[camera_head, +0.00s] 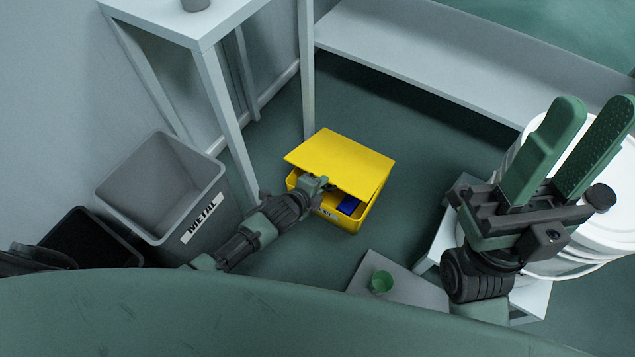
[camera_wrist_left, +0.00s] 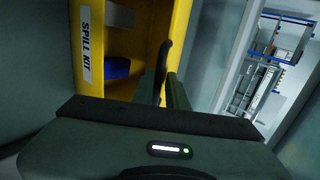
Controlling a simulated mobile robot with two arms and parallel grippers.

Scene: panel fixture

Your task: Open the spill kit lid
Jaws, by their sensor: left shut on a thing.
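The yellow spill kit (camera_head: 352,217) stands on the floor in the middle of the head view. Its yellow lid (camera_head: 340,160) is tilted up, leaving a gap at the front. A blue item (camera_head: 349,205) shows inside, and it also shows in the left wrist view (camera_wrist_left: 117,68). The wrist view shows the SPILL KIT label (camera_wrist_left: 85,44) on the front wall. My left gripper (camera_head: 326,184) is at the lid's front edge, shut on a dark handle (camera_wrist_left: 163,62). My right gripper (camera_head: 566,150) is open and empty, raised at the right, well apart from the kit.
A grey METAL bin (camera_head: 160,190) and a black bin (camera_head: 85,243) stand to the left. A white table (camera_head: 205,28) is behind them. White buckets (camera_head: 590,190) stand on a stool at right.

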